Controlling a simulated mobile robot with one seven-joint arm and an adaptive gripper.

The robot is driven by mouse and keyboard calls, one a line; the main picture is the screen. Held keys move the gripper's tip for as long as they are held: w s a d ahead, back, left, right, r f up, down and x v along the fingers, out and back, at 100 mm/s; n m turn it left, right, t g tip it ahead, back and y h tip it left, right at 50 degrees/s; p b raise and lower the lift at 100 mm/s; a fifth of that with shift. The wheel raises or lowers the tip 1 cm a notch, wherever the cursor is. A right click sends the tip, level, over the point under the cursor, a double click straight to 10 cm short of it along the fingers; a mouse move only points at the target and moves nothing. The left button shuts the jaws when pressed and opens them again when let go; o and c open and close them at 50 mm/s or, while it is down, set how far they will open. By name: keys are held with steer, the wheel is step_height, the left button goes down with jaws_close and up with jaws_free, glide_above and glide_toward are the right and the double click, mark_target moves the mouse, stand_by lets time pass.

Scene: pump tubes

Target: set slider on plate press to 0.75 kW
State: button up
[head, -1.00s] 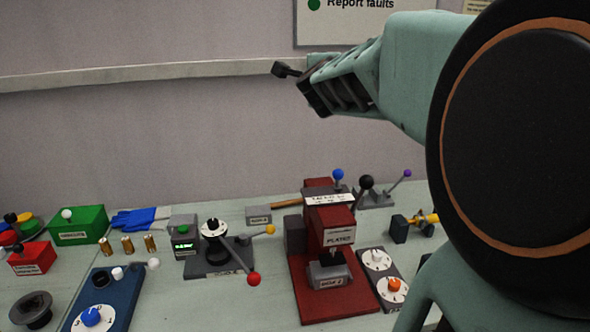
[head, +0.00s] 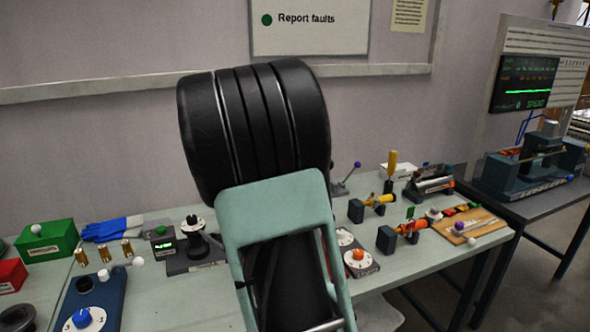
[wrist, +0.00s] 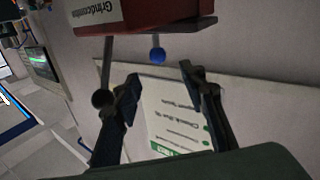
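The plate press, a red machine, is hidden behind my arm in the head view.
In the head view, a panel with an orange knob (head: 359,255) is right of my arm. A grey device with a white dial (head: 193,224) and a green box (head: 47,240) are left. Yellow and orange devices stand at the right. A wall sign (head: 310,22) is behind.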

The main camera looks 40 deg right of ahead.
steer(key=shift+s+f, duration=0.15)
steer(key=shift+s, duration=0.05)
steer(key=shift+d, duration=0.1)
steer(key=p+x, duration=0.1)
steer(key=x, duration=0.9)
steer(key=shift+w+d+f, duration=0.1)
steer(key=shift+w+d, duration=0.1)
steer(key=shift+w, duration=0.05)
steer(key=shift+c, duration=0.5)
jaws_close()
